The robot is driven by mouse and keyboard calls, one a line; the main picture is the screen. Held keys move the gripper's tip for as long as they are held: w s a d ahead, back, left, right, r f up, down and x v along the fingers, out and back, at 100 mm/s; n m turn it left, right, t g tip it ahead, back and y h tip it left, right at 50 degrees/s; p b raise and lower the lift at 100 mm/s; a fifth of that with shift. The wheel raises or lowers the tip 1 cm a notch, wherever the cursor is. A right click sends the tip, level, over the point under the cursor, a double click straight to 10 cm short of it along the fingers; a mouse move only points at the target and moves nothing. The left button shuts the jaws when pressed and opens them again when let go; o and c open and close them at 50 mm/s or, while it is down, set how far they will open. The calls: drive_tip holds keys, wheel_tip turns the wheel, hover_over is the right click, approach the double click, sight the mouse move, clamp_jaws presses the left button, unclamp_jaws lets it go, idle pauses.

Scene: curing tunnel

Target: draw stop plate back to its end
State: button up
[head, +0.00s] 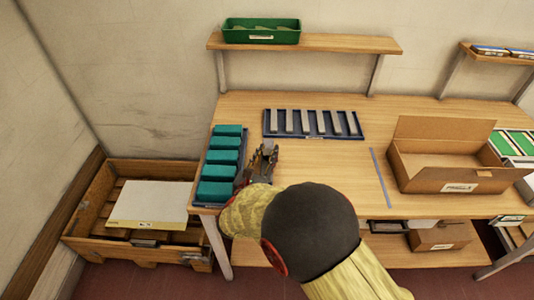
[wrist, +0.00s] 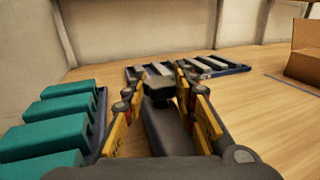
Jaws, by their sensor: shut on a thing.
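My gripper (head: 264,152) is low over the left part of the table, just right of the blue tray of teal blocks. In the wrist view my gripper (wrist: 160,92) has its two yellow-and-black fingers on either side of a dark grey piece (wrist: 158,88) with a knob-like top, and is shut on it. The lower part of this piece is hidden by my gripper. I cannot tell whether it is the stop plate or part of it; no other thing in view is clearly the stop plate.
The blue tray (head: 240,178) with several teal blocks (head: 221,158) stands close on the left. A blue tray (head: 315,137) of grey bars lies just beyond. An open cardboard box (head: 440,164) stands to the right, past a blue-grey strip (head: 383,178). The table between is clear.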

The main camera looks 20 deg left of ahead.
clamp_jaws()
drive_tip(key=shift+a, duration=0.1)
drive_tip(key=s+a, duration=0.1)
drive_tip(key=a, duration=0.5)
drive_tip(key=shift+s+a, duration=0.15)
drive_tip(key=shift+s, duration=0.15)
drive_tip(key=o, duration=0.6)
unclamp_jaws()
drive_tip(key=shift+a, duration=0.15)
drive_tip(key=shift+o, duration=0.7)
drive_tip(key=shift+o, duration=0.5)
drive_tip(key=s, duration=1.2)
drive_tip(key=shift+a, duration=0.4)
